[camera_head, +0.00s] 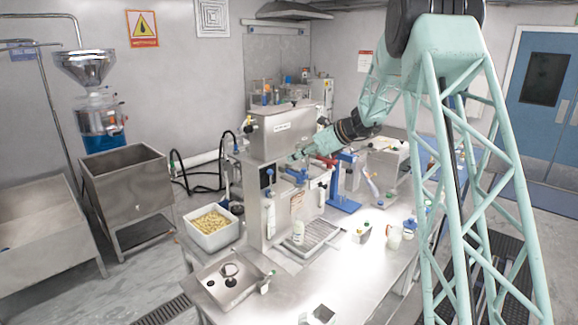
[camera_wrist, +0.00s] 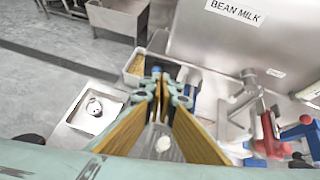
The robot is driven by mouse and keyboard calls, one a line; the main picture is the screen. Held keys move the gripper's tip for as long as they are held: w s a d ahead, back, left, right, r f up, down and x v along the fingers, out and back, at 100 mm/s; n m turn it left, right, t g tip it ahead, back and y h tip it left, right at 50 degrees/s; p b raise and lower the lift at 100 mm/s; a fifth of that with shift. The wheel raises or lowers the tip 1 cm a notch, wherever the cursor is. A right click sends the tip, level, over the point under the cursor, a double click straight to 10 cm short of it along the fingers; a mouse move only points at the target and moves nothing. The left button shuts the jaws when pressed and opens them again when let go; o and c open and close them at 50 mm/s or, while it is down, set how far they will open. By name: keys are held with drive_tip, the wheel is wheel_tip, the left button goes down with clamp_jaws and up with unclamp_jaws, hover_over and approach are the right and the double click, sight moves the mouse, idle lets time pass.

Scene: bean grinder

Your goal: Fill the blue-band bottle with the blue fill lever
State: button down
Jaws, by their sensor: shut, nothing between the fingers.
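My gripper (camera_head: 303,153) is at the front of the steel filling machine (camera_head: 283,135), with its fingers together and nothing between them. In the wrist view its wooden-looking fingers (camera_wrist: 160,88) point at the machine's front. A blue lever part (camera_head: 296,174) is just below the gripper; a blue tip (camera_wrist: 155,70) shows beside the fingertips, and I cannot tell whether they touch. A pale bottle (camera_head: 298,232) stands upright below, by the drip tray (camera_head: 312,238). Its band colour is too small to tell. A clear bottle-like shape (camera_wrist: 163,144) shows between the fingers, lower down.
A red lever (camera_wrist: 268,132) and a blue stand (camera_head: 345,190) are to the right. A white bin of beans (camera_head: 210,238) and a sink (camera_head: 230,280) are to the left. Small bottles (camera_head: 394,238) stand on the right of the table. The table's front is mostly clear.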

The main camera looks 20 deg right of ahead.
drive_tip(key=shift+s+d+r, duration=0.3)
drive_tip(key=shift+r, duration=0.3)
drive_tip(key=shift+s+d+r, duration=0.3)
drive_tip(key=shift+r, duration=0.25)
drive_tip(key=s+a+r+n+g+h+b, duration=0.1)
drive_tip(key=s+a+r+n+b, duration=0.15)
drive_tip(key=s+a+n, duration=0.65)
drive_tip(key=s+a+r+g+b, duration=0.1)
drive_tip(key=s+a+g+b, duration=0.15)
drive_tip(key=s, duration=1.15)
drive_tip(key=s+a+r+n+g+h+b, duration=0.1)
drive_tip(key=s+a+r+n+b, duration=0.15)
drive_tip(key=s+a+n, duration=0.65)
drive_tip(key=s+d+f+n+h+b, duration=0.1)
drive_tip(key=s+d+f+n+b, duration=0.1)
drive_tip(key=s, duration=1.2)
drive_tip(key=s+d+f+n+h+b, duration=0.2)
drive_tip(key=s+f+n+b, duration=0.2)
drive_tip(key=s, duration=0.9)
drive_tip(key=s+d+f+n+h+b, duration=0.2)
drive_tip(key=s+f, duration=0.5)
drive_tip(key=s, duration=0.7)
drive_tip(key=shift+s+d+f+n+b, duration=0.3)
drive_tip(key=shift+d+f+n+b, duration=0.15)
drive_tip(key=shift+n, duration=0.35)
drive_tip(key=shift+r, duration=0.1)
